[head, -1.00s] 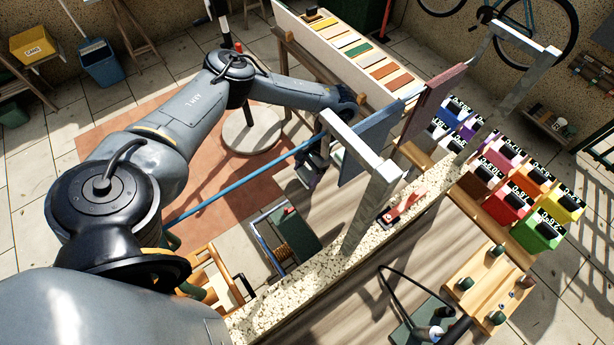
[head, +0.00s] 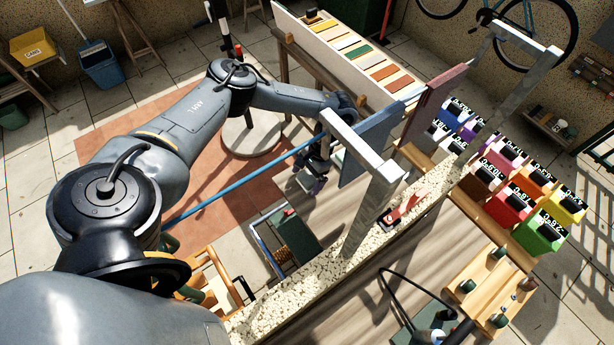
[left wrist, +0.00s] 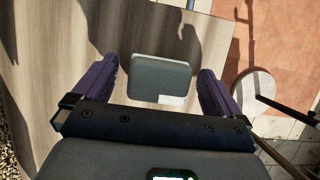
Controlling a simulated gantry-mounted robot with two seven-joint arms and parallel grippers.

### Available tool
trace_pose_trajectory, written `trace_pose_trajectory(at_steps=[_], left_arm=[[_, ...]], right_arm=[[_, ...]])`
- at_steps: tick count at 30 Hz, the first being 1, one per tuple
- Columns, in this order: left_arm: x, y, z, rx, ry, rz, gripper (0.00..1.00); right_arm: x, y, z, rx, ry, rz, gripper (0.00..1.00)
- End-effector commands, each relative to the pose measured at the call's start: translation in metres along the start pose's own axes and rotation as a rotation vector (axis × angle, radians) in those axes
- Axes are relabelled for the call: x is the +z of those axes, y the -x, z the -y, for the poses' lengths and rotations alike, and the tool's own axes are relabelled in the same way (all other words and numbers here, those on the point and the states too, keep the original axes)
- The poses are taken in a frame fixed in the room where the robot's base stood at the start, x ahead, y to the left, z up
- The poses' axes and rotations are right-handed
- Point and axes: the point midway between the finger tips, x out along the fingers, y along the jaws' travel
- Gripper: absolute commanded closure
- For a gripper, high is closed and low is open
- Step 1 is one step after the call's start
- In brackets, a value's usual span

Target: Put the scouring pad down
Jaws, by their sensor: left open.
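The scouring pad (left wrist: 158,78) is a dark grey-green rounded rectangle with a pale patch at its lower right corner. In the left wrist view it lies flat on a wood-grained surface (left wrist: 70,40), between and beyond my left gripper's fingers. My left gripper (left wrist: 157,88) is open, its two purple-padded fingers standing apart with a gap on each side of the pad. In the head view the left gripper (head: 312,178) points down beside the blue hanging panel. The pad cannot be made out clearly there. My right gripper is in neither view.
A blue panel (head: 368,140) and a metal frame (head: 375,205) stand close right of my left gripper. A speckled counter strip (head: 300,290) carries a red-handled tool (head: 408,203). Coloured bins (head: 510,205) stand at the right. A round stand base (head: 252,138) lies left of the gripper.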

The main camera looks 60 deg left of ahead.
Motion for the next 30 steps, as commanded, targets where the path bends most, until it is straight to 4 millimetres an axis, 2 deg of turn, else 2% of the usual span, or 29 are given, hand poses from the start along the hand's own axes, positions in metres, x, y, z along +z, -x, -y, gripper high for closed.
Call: trace_pose_trajectory(at_steps=[4,8,22,30], left_arm=[[0.001,0.003,0.0,0.0,0.0,-0.001,0.0],[0.001,0.015,0.0,-0.001,0.0,-0.003,0.0],[0.001,0.095,0.0,-0.001,-0.001,-0.004,0.0],[0.001,0.12,0.0,-0.001,0.0,-0.002,0.0]], right_arm=[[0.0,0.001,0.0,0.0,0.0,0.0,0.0],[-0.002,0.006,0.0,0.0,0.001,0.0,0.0],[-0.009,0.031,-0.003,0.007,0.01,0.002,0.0],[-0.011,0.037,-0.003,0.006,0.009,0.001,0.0]])
